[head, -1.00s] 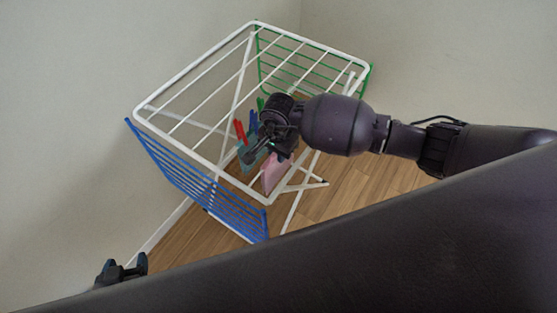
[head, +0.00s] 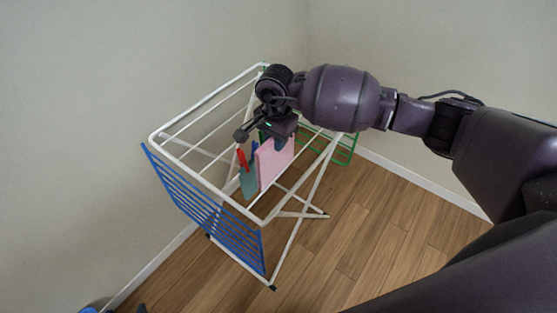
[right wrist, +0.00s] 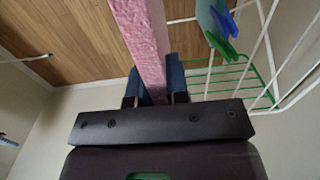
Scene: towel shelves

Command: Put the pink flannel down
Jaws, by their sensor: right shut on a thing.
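The pink flannel (head: 272,162) hangs flat and upright below my right gripper (head: 280,138), within the outline of the white drying rack (head: 205,103). In the right wrist view my right gripper (right wrist: 155,90) is shut on the flannel (right wrist: 143,35), with one dark blue finger on each side of it. I cannot tell whether the flannel touches a rack bar. A small dark tip at the bottom left edge of the head view may be my left gripper (head: 142,308); its jaws are hidden.
A teal cloth (head: 248,183) with red (head: 241,158) and blue pegs hangs just left of the flannel. The rack has a blue side wing (head: 205,210) and a green one (head: 340,150). Walls stand behind; wooden floor (head: 370,215) is clear at right.

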